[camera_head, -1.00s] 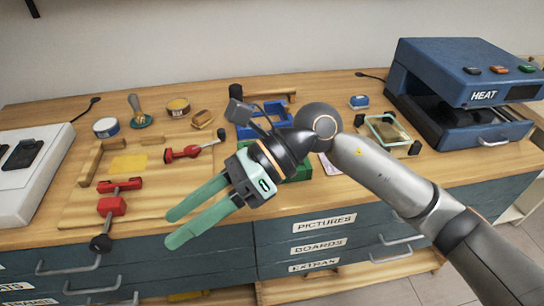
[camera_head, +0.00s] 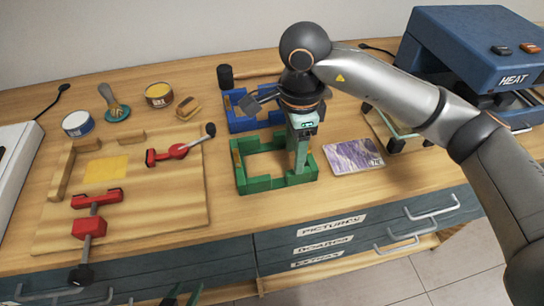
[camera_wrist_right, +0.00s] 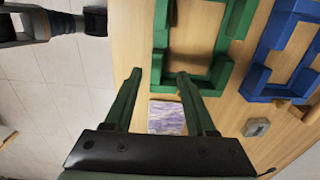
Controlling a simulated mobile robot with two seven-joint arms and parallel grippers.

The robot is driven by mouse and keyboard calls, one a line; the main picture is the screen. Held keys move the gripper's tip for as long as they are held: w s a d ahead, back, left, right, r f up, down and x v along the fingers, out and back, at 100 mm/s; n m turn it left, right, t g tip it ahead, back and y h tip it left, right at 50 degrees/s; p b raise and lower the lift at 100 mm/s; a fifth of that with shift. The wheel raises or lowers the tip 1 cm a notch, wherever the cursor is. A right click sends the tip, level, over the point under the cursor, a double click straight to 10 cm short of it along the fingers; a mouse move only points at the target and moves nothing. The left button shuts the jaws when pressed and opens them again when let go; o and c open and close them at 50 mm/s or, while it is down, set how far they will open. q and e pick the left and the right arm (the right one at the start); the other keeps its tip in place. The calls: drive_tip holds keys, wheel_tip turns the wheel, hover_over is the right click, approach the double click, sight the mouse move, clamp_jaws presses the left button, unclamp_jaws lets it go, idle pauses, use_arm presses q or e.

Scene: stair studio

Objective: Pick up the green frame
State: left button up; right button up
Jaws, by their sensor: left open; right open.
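The green frame (camera_head: 270,183) lies flat on the worktop, just in front of a blue frame; it also shows at the top of the right wrist view (camera_wrist_right: 205,88). My right gripper (camera_head: 299,168) points down at the frame's right side, partly hiding it. In the right wrist view its two fingertips (camera_wrist_right: 160,76) are apart, with one side of the green frame between or just beyond them. I cannot tell whether they touch it. My left gripper (camera_head: 182,294) shows only as green fingertips at the bottom edge of the head view, away from the frame.
The blue frame (camera_head: 238,122) lies behind the green one. A purple picture (camera_head: 354,156) lies to its right. The blue heat press (camera_head: 480,50) stands at back right. A wooden board (camera_head: 150,210) with red clamps is at left. Drawers are below the front edge.

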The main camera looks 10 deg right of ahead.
sight(292, 172)
drive_tip(key=shift+s+a+f+p, duration=0.1)
drive_tip(key=shift+s+f+p, duration=0.05)
drive_tip(key=shift+f, duration=1.45)
drive_tip(key=shift+s+a+f+p, duration=0.1)
drive_tip(key=shift+f+p, duration=0.05)
drive_tip(key=shift+f, duration=1.4)
drive_tip(key=shift+c, duration=0.3)
clamp_jaws()
